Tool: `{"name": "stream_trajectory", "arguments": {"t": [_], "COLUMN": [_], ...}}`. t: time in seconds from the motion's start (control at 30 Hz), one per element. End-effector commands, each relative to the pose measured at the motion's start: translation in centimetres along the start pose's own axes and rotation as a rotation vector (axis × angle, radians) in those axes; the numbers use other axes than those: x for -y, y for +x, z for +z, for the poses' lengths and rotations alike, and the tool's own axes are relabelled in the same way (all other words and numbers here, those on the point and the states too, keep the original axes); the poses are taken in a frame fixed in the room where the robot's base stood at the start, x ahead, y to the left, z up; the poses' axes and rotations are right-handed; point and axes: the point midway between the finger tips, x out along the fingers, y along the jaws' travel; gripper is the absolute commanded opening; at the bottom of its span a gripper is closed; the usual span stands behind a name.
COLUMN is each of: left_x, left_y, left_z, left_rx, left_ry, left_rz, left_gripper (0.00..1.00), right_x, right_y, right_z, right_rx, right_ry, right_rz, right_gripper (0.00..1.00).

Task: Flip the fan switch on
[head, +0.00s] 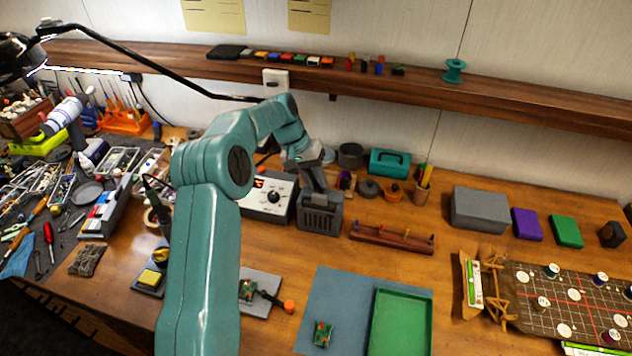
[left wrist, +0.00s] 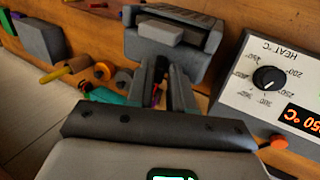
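A dark grey box with slotted vents (head: 320,216), which looks like the fan unit, stands on the bench beside the heat station. In the left wrist view the box (left wrist: 204,38) is at the top, with a lighter grey block (left wrist: 160,31) on its face; I cannot tell whether this is the switch or how it is set. My left gripper (head: 316,190) is above and behind the box, its fingers pointing down at it. In the left wrist view its fingers (left wrist: 163,72) are apart with a narrow empty gap; contact with the box cannot be told. My right gripper is out of view.
The white heat station (head: 266,196) with a dial stands close left of the box. A wooden rack (head: 392,239) is at its right, and a teal toolbox (head: 390,163) behind. A green tray (head: 401,325) lies in front. A shelf (head: 430,94) runs above.

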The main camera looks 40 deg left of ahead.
Motion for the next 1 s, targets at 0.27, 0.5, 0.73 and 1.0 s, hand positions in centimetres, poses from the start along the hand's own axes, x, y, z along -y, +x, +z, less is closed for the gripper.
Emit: {"name": "stream_trajectory", "arguments": {"t": [0.27,0.5,0.73,1.0], "left_x": [-0.1,-0.1,-0.3,-1.2], "left_y": [0.1,0.1,0.1,0.1], "left_z": [0.0,0.0,0.0,-0.1], "left_rx": [0.000,0.000,-0.001,-0.002], "left_ry": [0.000,0.000,0.002,0.005], "left_rz": [0.000,0.000,-0.033,-0.190], "left_gripper": [0.21,0.00,0.00,0.00], "right_x": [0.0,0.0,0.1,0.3], "right_y": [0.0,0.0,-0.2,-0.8], "right_z": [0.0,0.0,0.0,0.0], "right_rx": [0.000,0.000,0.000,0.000], "right_ry": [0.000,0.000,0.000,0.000], "right_rz": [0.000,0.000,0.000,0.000], "right_gripper": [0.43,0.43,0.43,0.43]}}
